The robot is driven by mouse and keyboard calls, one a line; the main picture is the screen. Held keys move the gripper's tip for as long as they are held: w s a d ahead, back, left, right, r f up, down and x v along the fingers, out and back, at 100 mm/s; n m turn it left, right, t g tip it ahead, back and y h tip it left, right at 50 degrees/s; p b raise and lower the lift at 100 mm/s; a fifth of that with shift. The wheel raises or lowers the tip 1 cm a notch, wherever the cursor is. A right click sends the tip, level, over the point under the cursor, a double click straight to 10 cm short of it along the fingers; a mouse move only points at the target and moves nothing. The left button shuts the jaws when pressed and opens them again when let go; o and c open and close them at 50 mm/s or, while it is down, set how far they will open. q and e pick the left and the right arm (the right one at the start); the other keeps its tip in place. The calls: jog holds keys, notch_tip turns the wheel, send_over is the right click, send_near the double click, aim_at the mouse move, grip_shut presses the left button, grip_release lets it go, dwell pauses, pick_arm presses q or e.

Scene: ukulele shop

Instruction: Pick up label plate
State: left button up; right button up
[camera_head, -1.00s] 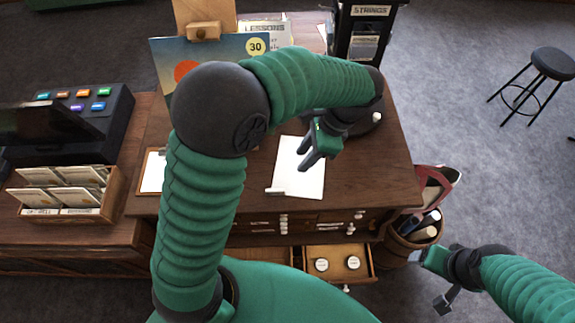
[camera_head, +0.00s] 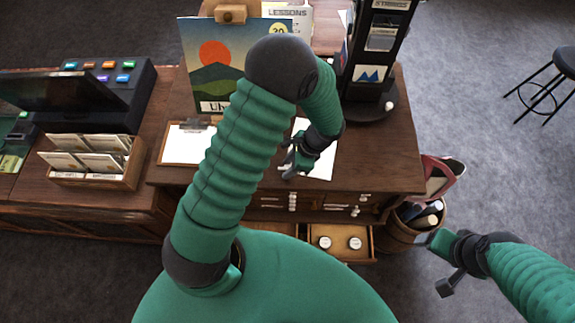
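A small pale plate (camera_head: 285,168), which looks like the label plate, shows at the fingers of my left gripper (camera_head: 288,171), by the lower left edge of a white sheet (camera_head: 322,166) on the wooden counter. The gripper is low over the counter's front part and hides most of the plate. I cannot tell whether its fingers are closed on it. My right gripper (camera_head: 436,266) is open and empty, in front of the counter at the lower right.
A clipboard (camera_head: 188,145), a sunset poster (camera_head: 237,62) and a black strings stand (camera_head: 372,65) are on the counter (camera_head: 385,160). An open drawer (camera_head: 322,257) holds two round white-topped items. A basket (camera_head: 393,232) stands at right; a card box (camera_head: 122,178) at left.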

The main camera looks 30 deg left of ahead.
pick_arm(q)
jog(key=shift+s+d, duration=0.1)
jog(key=shift+s, duration=0.15)
jog(key=shift+w+f, duration=0.15)
jog(key=shift+w, duration=0.25)
grip_shut()
jog(key=shift+s, duration=0.1)
jog(key=shift+s, duration=0.1)
